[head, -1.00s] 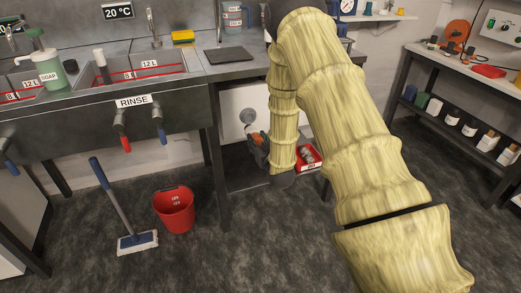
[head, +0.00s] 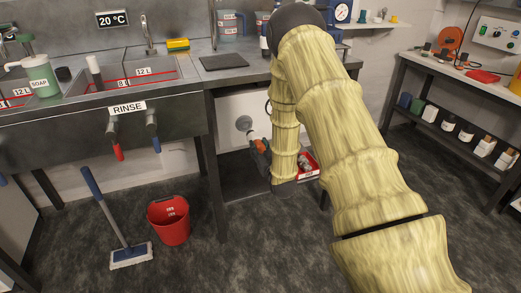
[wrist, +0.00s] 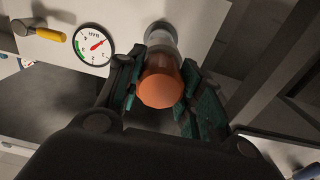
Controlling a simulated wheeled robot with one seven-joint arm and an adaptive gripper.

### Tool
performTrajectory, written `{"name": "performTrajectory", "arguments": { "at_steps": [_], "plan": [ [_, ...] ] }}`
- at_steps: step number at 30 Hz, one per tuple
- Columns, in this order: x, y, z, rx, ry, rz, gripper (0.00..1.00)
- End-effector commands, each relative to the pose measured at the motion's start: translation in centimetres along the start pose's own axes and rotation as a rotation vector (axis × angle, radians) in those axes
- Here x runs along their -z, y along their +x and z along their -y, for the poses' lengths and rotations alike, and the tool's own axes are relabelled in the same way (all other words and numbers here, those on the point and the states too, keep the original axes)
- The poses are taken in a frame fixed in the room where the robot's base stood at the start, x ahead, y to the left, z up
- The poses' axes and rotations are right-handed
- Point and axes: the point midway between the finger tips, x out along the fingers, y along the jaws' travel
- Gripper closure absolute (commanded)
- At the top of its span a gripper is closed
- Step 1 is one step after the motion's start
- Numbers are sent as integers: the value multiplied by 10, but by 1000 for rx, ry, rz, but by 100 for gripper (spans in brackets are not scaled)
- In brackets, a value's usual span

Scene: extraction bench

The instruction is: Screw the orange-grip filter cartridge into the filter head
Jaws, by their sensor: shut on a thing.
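The filter cartridge has an orange grip (head: 260,146) and a pale body (head: 252,135). My gripper (head: 262,153) is shut on the orange grip below the bench. In the wrist view, the orange grip (wrist: 160,82) sits between both fingers of my gripper (wrist: 158,92), with a grey-white cylinder (wrist: 161,36) beyond it. The round grey filter head (head: 244,123) is on the white panel, just up and left of the cartridge's pale end. I cannot tell whether they touch. My arm hides part of the panel.
A pressure gauge (wrist: 93,45) and a yellow handle (wrist: 48,35) are on the panel left of the cartridge. A red tray (head: 308,166) lies right of my forearm. A red bucket (head: 169,220) and a mop (head: 130,254) stand on the floor at left.

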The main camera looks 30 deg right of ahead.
Motion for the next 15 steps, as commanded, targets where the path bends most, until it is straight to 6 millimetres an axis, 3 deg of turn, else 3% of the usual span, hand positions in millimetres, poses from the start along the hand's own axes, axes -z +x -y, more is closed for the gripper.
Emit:
{"name": "performTrajectory", "arguments": {
  "at_steps": [15],
  "plan": [
    [0, 38, 0, 0, 0, -1, 92]
  ]
}}
